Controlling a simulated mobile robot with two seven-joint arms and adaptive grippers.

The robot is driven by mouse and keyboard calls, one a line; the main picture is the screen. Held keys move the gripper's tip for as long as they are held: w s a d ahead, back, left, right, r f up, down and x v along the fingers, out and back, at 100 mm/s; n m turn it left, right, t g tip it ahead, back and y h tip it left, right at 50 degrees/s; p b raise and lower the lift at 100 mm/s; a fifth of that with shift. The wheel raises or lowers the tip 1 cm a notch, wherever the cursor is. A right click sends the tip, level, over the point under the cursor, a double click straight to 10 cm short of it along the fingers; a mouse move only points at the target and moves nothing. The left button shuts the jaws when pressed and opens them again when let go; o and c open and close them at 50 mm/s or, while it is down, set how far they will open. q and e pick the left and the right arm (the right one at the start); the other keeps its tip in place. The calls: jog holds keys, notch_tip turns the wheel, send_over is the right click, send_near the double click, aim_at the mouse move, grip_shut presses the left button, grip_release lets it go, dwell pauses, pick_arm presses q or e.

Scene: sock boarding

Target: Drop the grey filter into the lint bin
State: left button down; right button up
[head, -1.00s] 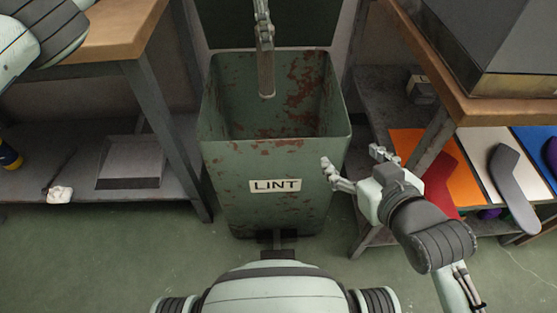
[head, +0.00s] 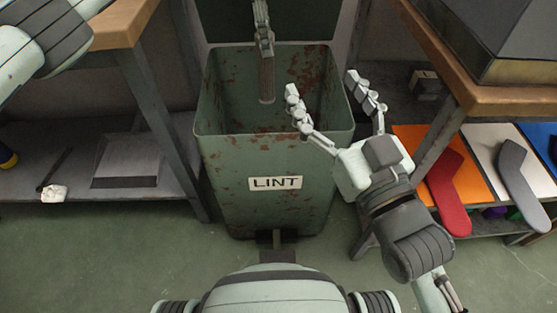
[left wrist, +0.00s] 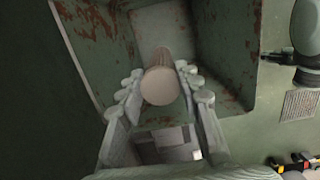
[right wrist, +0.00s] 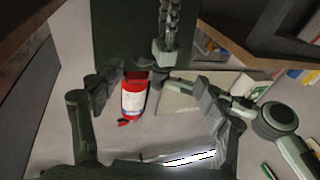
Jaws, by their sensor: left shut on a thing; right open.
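The green lint bin (head: 208,107), rust-flecked and labelled LINT, stands open in the middle of the head view. My left gripper (head: 264,46) is shut on the grey filter (head: 267,82), a slim cylinder hanging upright over the bin's opening. I cannot tell how far its lower end dips below the rim. In the left wrist view the filter (left wrist: 161,85) shows end-on between the two fingers, with the bin's rusty walls (left wrist: 85,35) around it. My right gripper (head: 322,84) is open and empty by the bin's right side, its fingers spread over the right rim.
Benches with lower shelves flank the bin. The right shelf holds orange and white boards with a red sock shape (head: 447,190) and a grey one (head: 520,170). A white crumpled thing (head: 54,193) lies on the left shelf. The right wrist view shows a red extinguisher (right wrist: 134,98).

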pick_arm(q)
jog(key=shift+f+b, duration=0.4)
jog(key=shift+f, duration=0.35)
pick_arm(e)
jog(key=shift+s+a+r+t+y, duration=0.15)
jog(key=shift+s+r+t+y, duration=0.2)
jog(key=shift+r, duration=0.4)
jog(key=shift+s+a+r+t+y, duration=0.1)
jog(key=shift+s+r+t, duration=0.1)
jog(key=shift+r+t, duration=0.45)
jog(key=shift+s+a+r+t+y, duration=0.15)
jog(key=shift+s+r+t, duration=0.1)
jog(key=shift+r, duration=0.65)
pick_arm(q)
jog(key=c, duration=1)
grip_release()
jog(key=r, duration=0.4)
jog(key=a+r, duration=0.1)
jog(key=r, duration=0.7)
jog(key=shift+a, duration=0.25)
jog(key=shift+s+f, duration=0.1)
pick_arm(e)
jog(key=shift+s, duration=0.1)
